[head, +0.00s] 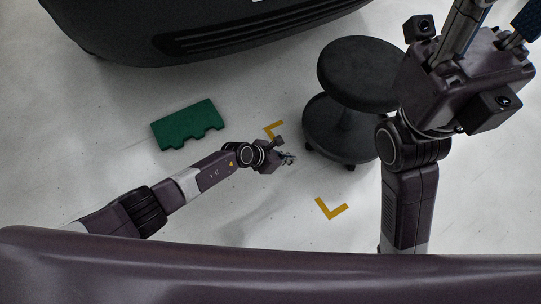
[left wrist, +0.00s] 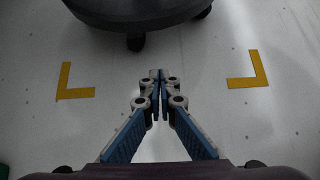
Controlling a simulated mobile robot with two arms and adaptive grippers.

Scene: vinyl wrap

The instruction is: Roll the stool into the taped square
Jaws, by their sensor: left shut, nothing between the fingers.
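The stool (head: 352,72) has a round black seat over a round black base tray (head: 345,140) on casters. It stands upright on the floor, right of centre in the head view. Yellow tape corners of the square show at its upper left (head: 273,129) and lower down (head: 331,208). In the left wrist view the stool base (left wrist: 135,12) is ahead, beyond two tape corners (left wrist: 74,82) and (left wrist: 248,71). My left gripper (head: 290,158) is shut and empty, low beside the base, apart from it. My right gripper (head: 528,25) is at the upper right edge, its fingers cut off.
A dark car body (head: 200,30) fills the top of the head view. A green notched mat or block (head: 188,125) lies on the floor at left. The pale floor around the tape is clear.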

